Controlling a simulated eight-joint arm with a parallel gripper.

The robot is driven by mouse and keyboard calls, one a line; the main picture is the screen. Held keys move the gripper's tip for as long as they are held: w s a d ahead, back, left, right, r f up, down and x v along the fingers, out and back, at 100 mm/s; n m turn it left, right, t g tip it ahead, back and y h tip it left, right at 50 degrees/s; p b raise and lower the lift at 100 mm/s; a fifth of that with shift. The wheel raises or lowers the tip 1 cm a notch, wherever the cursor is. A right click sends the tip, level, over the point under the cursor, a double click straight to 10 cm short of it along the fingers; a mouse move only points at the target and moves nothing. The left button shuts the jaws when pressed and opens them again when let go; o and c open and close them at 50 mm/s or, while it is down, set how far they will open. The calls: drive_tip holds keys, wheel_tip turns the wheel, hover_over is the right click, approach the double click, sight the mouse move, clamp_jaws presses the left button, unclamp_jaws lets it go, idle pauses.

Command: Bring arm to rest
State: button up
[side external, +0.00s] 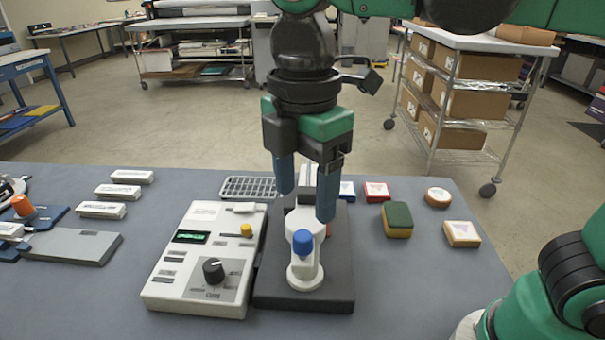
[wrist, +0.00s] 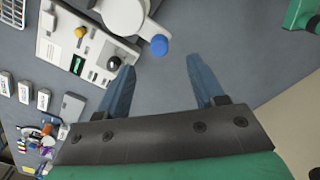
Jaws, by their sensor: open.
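My gripper (side external: 306,190) hangs pointing down over the grey table (side external: 100,310) in the side external view. Its two blue fingers are apart with nothing between them. In the wrist view my gripper (wrist: 163,82) also shows open and empty above bare table. In the side external view the fingers are over or just in front of a dark-based device with a white arm and blue knob (side external: 302,242). I cannot tell the exact gap. The blue knob (wrist: 159,45) lies beyond the fingertips in the wrist view.
A white control box (side external: 205,260) with a black dial stands left of the device. Several white blocks (side external: 117,192) and a grey flat piece (side external: 75,247) are at the left. A green-and-yellow sponge (side external: 397,219) and several small stamped blocks (side external: 461,234) are at the right.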

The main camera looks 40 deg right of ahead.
drive_tip(key=w+d+f+m+t, duration=0.1)
drive_tip(key=d+f+m+t, duration=0.2)
drive_tip(key=d+m, duration=0.3)
drive_tip(key=w+d+f+m+t, duration=0.1)
drive_tip(key=d+f+m+t, duration=0.3)
drive_tip(key=d+m, duration=0.3)
drive_tip(key=f+m, duration=0.1)
drive_tip(key=m, duration=0.4)
drive_tip(key=shift+w+d+f, duration=0.2)
drive_tip(key=shift+w+d, duration=0.05)
